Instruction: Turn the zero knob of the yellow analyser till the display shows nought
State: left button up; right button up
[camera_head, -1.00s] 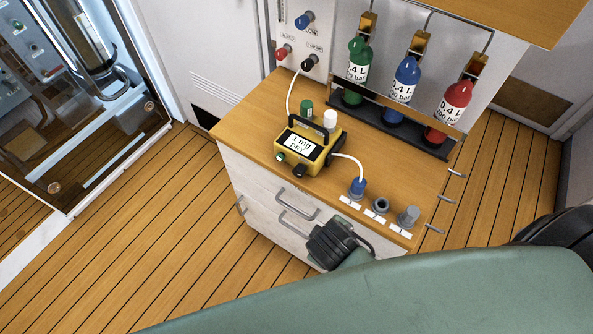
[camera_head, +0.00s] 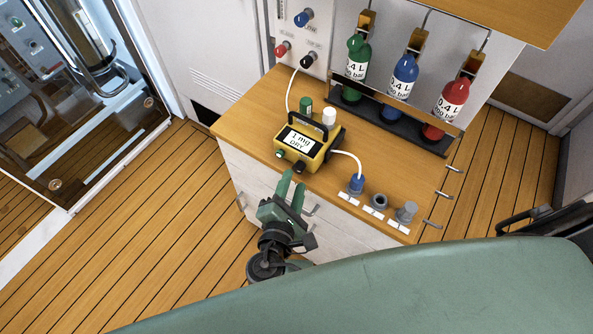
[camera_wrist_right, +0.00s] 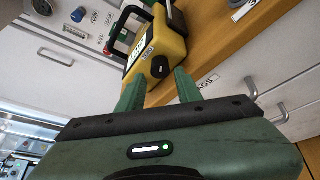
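The yellow analyser (camera_head: 325,151) stands on the wooden top of the cabinet, with a black carrying handle. Its white display (camera_head: 299,140) seems to read "1 mg" and "DRY". A black knob (camera_head: 299,167) is at the right of its front, and a green fitting (camera_head: 279,154) at the left. In the right wrist view the analyser (camera_wrist_right: 172,42) is ahead, with the black knob (camera_wrist_right: 159,67) beyond the fingers. My right gripper (camera_head: 291,182) is open and empty, just in front of and below the knob, apart from it; its fingers also show in the wrist view (camera_wrist_right: 158,92). My left gripper is out of view.
Green and white caps (camera_head: 329,117) stand behind the analyser. Green, blue and red bottles (camera_head: 402,78) sit in a rack. Drawer handles (camera_head: 310,209) stick out at the cabinet front.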

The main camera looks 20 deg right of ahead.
aim_at(297, 171)
jog(key=shift+x, duration=2.25)
grip_shut()
jog(key=p, duration=0.2)
jog(key=n+g+p, duration=0.1)
jog(key=p, duration=0.2)
jog(key=shift+a+r+n, duration=0.15)
jog(key=shift+r+n, duration=0.15)
jog(key=shift+r, duration=0.05)
jog(key=shift+f+p, duration=0.1)
jog(key=shift+p, duration=0.35)
jog(key=shift+f, duration=0.15)
grip_release()
